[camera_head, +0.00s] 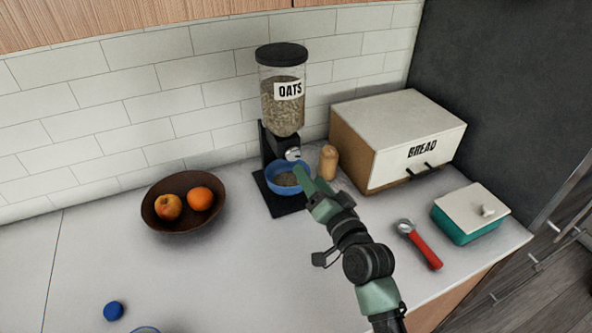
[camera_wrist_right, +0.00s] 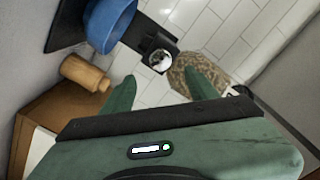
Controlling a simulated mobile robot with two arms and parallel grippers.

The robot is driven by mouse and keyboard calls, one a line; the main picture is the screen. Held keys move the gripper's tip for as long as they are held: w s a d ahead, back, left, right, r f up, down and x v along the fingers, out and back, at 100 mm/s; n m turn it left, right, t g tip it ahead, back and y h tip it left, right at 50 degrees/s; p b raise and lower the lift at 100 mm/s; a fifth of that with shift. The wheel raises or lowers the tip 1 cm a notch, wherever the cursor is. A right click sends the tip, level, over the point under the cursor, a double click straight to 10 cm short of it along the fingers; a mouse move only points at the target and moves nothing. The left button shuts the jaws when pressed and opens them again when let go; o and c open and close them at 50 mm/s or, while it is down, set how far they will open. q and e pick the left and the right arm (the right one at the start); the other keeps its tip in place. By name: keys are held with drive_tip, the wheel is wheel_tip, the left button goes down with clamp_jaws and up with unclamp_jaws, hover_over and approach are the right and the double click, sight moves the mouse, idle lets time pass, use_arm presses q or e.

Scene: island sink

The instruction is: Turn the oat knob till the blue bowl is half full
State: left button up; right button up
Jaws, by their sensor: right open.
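The oat dispenser (camera_head: 284,95) stands against the tiled wall, a clear container of oats with a black lid on a black stand. Its silver knob (camera_head: 293,154) faces out on the front; the knob also shows in the right wrist view (camera_wrist_right: 160,60). The blue bowl (camera_head: 290,189) sits on the black base below the spout, with some oats in it; my gripper hides part of its rim. My right gripper (camera_head: 302,172) is just in front of the bowl and knob. In the right wrist view its fingers (camera_wrist_right: 160,88) are apart, with the knob seen beyond the gap. My left gripper is out of view.
A wooden shaker (camera_head: 328,162) stands close to the right of the dispenser, beside the bread box (camera_head: 400,140). A brown fruit bowl (camera_head: 160,218) is to the left. A red-handled tool (camera_head: 425,248) and teal butter dish (camera_head: 462,232) lie right. The front-left counter is mostly clear.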

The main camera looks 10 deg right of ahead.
sight(294, 156)
drive_tip(key=w+n, duration=0.2)
drive_tip(key=w+a+n+p, duration=0.1)
drive_tip(key=w+n, duration=0.4)
drive_tip(key=n, duration=0.1)
drive_tip(key=shift+w+a+f+p, duration=0.1)
drive_tip(key=shift+w+a+p, duration=0.15)
drive_tip(key=shift+a+p, duration=0.1)
clamp_jaws()
